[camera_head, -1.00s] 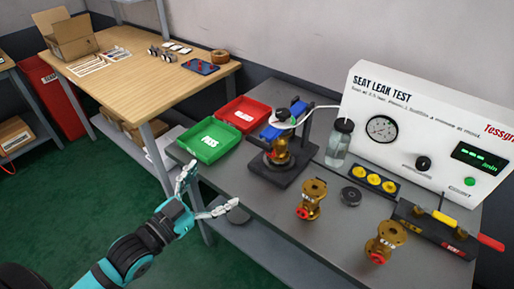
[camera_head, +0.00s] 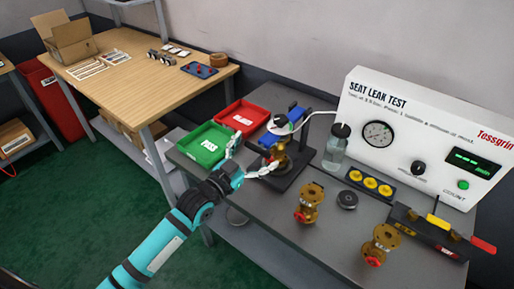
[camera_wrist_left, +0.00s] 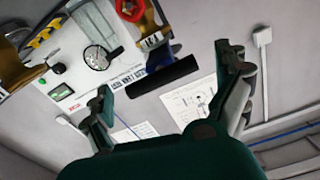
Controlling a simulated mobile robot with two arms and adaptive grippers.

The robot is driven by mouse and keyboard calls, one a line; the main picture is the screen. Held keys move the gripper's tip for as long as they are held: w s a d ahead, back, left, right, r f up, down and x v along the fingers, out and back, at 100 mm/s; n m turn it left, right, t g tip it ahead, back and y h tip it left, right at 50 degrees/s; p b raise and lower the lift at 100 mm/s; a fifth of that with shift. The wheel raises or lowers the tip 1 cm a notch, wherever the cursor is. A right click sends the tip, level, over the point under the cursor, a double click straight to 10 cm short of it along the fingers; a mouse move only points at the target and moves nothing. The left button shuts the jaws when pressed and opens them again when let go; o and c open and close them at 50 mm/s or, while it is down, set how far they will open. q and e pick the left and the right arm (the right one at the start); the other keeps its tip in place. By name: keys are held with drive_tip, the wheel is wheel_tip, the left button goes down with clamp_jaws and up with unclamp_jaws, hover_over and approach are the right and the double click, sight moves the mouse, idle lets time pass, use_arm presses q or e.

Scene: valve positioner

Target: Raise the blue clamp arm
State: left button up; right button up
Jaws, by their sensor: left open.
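The blue clamp arm (camera_head: 296,115) sits over a brass valve (camera_head: 279,156) on the dark test stand. A white round piece (camera_head: 280,123) with a hose covers part of the arm. In the left wrist view a blue part (camera_wrist_left: 151,54) of the clamp and a black bar (camera_wrist_left: 162,76) show beyond my fingers. My left gripper (camera_head: 252,155) is open and empty, just left of the stand and near the valve. In the wrist view the bar appears between the fingers of the left gripper (camera_wrist_left: 166,70), with no contact visible. My right gripper is out of view.
A green PASS tray (camera_head: 205,158) and a red tray (camera_head: 240,119) lie left of the stand. A bottle (camera_head: 336,150) stands right of it, before the white test panel (camera_head: 410,140). Two loose brass valves (camera_head: 309,203) (camera_head: 380,244) stand on the bench's front right.

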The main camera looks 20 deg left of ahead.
use_arm(q)
drive_tip(key=shift+w+d, duration=0.2)
drive_tip(key=shift+w, duration=0.3)
